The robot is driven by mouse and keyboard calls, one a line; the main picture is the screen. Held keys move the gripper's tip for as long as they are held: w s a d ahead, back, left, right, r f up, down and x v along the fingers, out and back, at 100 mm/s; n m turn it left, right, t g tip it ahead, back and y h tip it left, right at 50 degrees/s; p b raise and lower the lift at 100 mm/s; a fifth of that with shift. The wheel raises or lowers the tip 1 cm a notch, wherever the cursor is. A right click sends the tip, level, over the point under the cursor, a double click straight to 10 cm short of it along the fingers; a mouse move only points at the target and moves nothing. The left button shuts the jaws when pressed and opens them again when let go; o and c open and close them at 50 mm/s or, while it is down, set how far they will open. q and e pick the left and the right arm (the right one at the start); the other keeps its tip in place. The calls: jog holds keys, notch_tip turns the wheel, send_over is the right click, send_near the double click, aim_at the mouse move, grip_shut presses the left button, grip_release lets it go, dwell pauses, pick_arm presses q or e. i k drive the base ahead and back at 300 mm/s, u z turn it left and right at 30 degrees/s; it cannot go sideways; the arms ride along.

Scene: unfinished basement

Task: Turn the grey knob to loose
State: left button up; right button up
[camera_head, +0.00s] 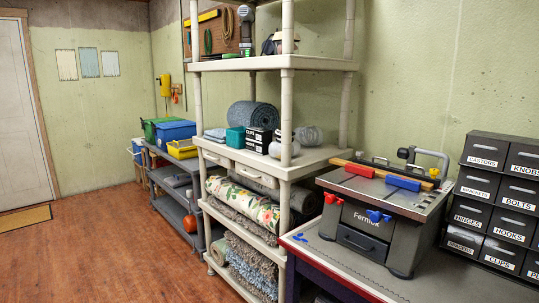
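A dark grey bench machine (350,225) marked with a name like "Ferntek" stands on the workbench at the right. A red winged knob (333,199) and a blue winged knob (378,216) sit on its front face. A grey curved bar (430,153) rises at the back right of its top, with a dark rounded end at its left. I cannot clearly make out a grey knob or its setting. A red block (359,170) and a blue block (403,183) lie on the machine's top by a wooden strip. Neither gripper is in view.
The workbench (400,285) has free room in front of the machine, with small blue pieces (299,238) at its left. Labelled drawers (500,200) stand close at the right. A cream shelf unit (285,170) stands at the left; open wooden floor (100,250) lies beyond.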

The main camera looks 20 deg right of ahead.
aim_at(359, 154)
jog(key=u, duration=0.85)
jog(key=i, duration=0.75)
jog(key=z, duration=0.35)
jog(key=i, duration=1.55)
jog(key=z, duration=1.7)
jog(key=i, duration=0.6)
jog(key=z, duration=0.55)
